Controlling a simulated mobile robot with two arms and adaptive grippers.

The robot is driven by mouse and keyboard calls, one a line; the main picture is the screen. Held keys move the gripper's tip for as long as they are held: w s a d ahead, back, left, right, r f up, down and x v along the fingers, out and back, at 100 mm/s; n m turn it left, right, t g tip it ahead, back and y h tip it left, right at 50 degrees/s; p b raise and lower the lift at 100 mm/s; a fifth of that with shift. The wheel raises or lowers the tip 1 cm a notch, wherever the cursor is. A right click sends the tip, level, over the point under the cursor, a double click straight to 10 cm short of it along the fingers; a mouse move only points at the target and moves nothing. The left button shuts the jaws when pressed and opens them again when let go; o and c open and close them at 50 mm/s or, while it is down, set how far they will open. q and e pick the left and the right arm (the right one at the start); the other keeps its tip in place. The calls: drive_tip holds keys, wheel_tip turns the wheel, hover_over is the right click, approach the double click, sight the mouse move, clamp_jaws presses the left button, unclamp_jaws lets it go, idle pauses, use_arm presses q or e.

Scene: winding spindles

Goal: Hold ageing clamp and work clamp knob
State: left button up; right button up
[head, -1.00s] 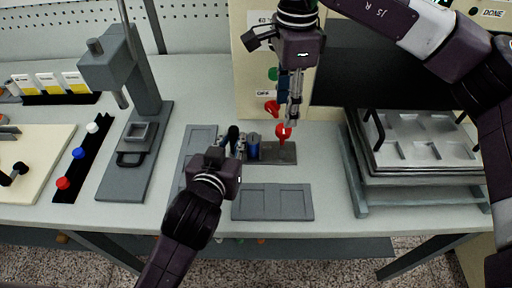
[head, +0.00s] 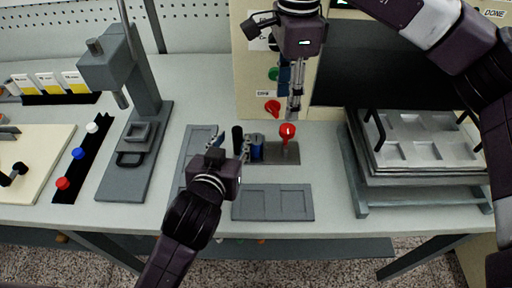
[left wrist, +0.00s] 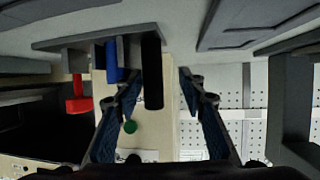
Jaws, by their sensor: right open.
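The ageing clamp has a dark grey base (head: 285,158), a blue cylinder (head: 256,150), a black upright handle (head: 237,138) and a red knob (head: 287,131) at its right end. My left gripper (head: 229,146) is open at the clamp's left end. In the left wrist view the black handle (left wrist: 152,75) shows between the spread fingers (left wrist: 160,95), nearer one of them; I cannot tell whether they touch. The blue cylinder (left wrist: 115,62) and red knob (left wrist: 78,96) stand to the left there. My right gripper (head: 293,112) is open, pointing down just above the red knob.
A beige panel (head: 245,85) with a green button (head: 274,74) and a red switch (head: 272,106) stands behind. Grey trays (head: 272,203) lie in front and left. A metal tray stack (head: 420,150) is at right, a press (head: 140,150) at left.

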use_arm(q)
drive_tip(key=shift+r, duration=0.1)
wheel_tip(320, 180, up, 10)
idle(0.4)
